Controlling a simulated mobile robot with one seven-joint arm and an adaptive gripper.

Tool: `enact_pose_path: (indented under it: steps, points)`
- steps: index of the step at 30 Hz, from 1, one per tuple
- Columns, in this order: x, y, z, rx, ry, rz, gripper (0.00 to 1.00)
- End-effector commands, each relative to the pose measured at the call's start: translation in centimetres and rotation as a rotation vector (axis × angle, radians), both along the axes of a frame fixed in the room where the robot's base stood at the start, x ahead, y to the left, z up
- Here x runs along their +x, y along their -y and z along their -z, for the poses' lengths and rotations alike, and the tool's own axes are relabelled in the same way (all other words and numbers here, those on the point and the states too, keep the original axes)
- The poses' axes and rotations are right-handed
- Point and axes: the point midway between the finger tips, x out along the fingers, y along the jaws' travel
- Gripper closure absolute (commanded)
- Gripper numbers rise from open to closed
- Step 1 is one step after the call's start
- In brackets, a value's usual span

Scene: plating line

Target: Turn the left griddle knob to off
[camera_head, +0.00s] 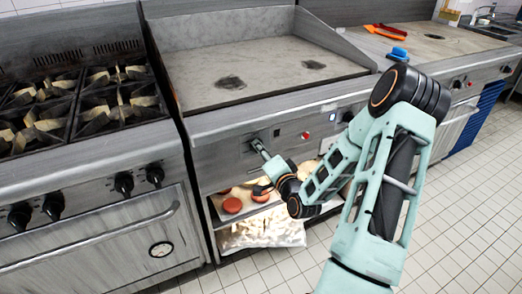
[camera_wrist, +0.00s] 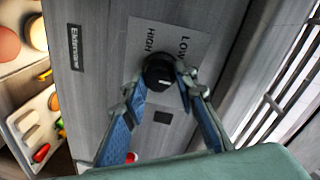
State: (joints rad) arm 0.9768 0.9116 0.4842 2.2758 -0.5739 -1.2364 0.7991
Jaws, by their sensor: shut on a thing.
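The left griddle knob (camera_wrist: 158,72) is a round black knob on the grey front panel, in the upper middle of the wrist view. Its plate (camera_wrist: 140,28) reads HIGH and LOW. My gripper (camera_wrist: 163,76) has one blue-padded finger on each side of the knob and is shut on it. In the head view my gripper (camera_head: 258,147) meets the front panel below the griddle (camera_head: 270,65), and the knob is mostly hidden there. The knob's pointer direction is hard to make out.
A stove with burners (camera_head: 85,98) and black knobs stands at the left. Orange tongs (camera_head: 384,32) and a blue object (camera_head: 398,53) lie at the back right. Tiled floor (camera_head: 480,190) is clear.

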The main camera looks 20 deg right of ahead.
Motion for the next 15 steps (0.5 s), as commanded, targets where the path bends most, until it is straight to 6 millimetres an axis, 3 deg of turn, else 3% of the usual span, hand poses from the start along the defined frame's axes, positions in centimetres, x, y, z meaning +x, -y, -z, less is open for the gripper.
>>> enact_pose_path:
  steps: [11,12,15]
  points:
    - [0.01,-0.02,-0.01,0.005,0.000,0.001,0.98]
    - [0.01,-0.02,-0.02,0.005,0.000,0.001,0.69]
    - [0.01,-0.02,-0.01,0.004,0.000,0.000,0.58]
